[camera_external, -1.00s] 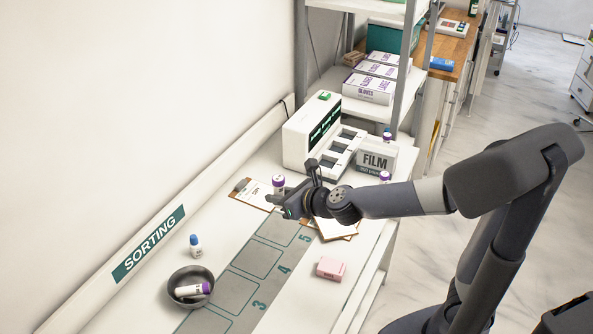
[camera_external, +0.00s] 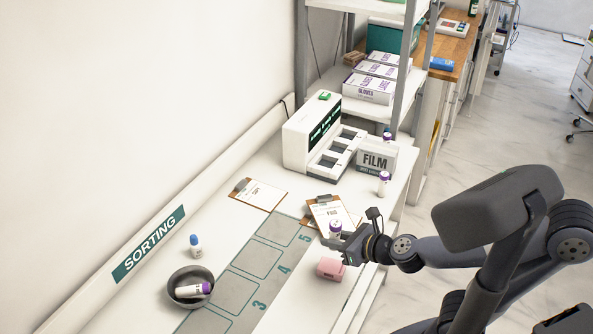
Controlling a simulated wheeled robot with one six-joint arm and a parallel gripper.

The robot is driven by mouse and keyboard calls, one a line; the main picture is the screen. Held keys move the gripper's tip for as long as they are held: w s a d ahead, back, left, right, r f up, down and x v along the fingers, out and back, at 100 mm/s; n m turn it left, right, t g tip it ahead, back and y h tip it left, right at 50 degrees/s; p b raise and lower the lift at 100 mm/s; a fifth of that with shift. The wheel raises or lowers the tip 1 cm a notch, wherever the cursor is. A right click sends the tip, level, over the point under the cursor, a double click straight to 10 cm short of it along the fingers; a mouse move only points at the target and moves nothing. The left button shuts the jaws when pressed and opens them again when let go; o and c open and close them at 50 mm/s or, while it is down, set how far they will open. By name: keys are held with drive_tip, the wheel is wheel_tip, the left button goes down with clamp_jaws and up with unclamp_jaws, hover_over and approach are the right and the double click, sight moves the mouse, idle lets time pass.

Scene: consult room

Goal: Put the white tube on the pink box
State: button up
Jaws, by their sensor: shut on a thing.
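My gripper (camera_external: 334,243) is shut on a white tube with a purple cap (camera_external: 335,229). The tube is upright, and its lower part is hidden by the gripper. The pink box (camera_external: 331,269) lies on the white table just below the gripper in the picture. The gripper overlaps the area right above and behind the box's far edge. I cannot tell whether the tube's bottom touches anything.
A clipboard (camera_external: 323,210) lies behind the gripper, another (camera_external: 262,194) farther left. A dark bowl (camera_external: 180,276) holds a purple-capped tube. A blue-capped tube (camera_external: 195,246) stands near it.

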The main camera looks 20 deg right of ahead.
sight(332, 265)
drive_tip(key=shift+f+b, duration=2.3)
drive_tip(key=shift+f, duration=1)
drive_tip(key=shift+f+b, duration=0.25)
drive_tip(key=shift+b, duration=0.05)
drive_tip(key=o, duration=1)
drive_tip(key=shift+r, duration=0.1)
drive_tip(key=shift+r+p, duration=0.2)
drive_tip(key=shift+p, duration=0.15)
drive_tip(key=shift+s+r+p, duration=0.2)
drive_tip(key=shift+r+p, duration=0.05)
drive_tip(key=shift+p, duration=0.05)
drive_tip(key=p+v, duration=0.4)
drive_tip(key=v, duration=0.1)
drive_tip(key=shift+s+d+r, duration=0.2)
drive_tip(key=shift+s+d, duration=0.05)
drive_tip(key=shift+s, duration=0.05)
drive_tip(key=shift+s+d+p, duration=0.4)
drive_tip(key=shift+s+p, duration=0.05)
drive_tip(key=shift+s, duration=0.05)
